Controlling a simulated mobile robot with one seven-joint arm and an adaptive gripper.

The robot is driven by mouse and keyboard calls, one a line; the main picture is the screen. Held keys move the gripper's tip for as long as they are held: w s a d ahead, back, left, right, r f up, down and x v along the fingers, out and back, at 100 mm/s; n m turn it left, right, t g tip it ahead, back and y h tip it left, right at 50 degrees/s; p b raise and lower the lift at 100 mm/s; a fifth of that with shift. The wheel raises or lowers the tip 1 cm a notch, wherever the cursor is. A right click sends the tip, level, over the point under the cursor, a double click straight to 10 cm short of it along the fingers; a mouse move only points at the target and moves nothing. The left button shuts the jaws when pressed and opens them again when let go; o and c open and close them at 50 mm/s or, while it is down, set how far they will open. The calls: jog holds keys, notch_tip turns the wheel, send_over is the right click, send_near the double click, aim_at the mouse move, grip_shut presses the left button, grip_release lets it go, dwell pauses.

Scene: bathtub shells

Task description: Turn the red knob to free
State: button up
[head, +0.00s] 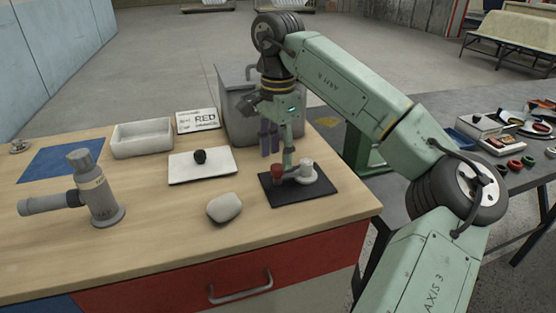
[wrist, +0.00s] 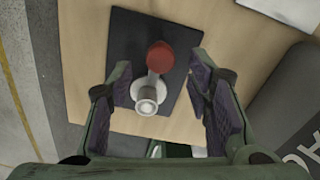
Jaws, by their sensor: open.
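The red knob (head: 277,170) is on a pale fixture (head: 305,174) that stands on a black square mat (head: 318,192) near the right end of the wooden bench. In the wrist view the red knob (wrist: 160,56) is round, joined by a short arm to the round pale base (wrist: 147,98). My gripper (head: 278,150) is above the mat, pointing down. In the wrist view the open gripper (wrist: 165,90) has its dark-padded fingers apart on either side of the fixture, with nothing seen held. No marking for free is readable.
A white plate with a black knob (head: 200,157), a grey stone (head: 224,207), a pale tray (head: 142,139) and a grey pipe fitting (head: 98,190) stand leftward. A sign reading RED (head: 197,121) and a grey bin (head: 237,100) stand behind.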

jog(key=shift+f, duration=1.5)
grip_shut()
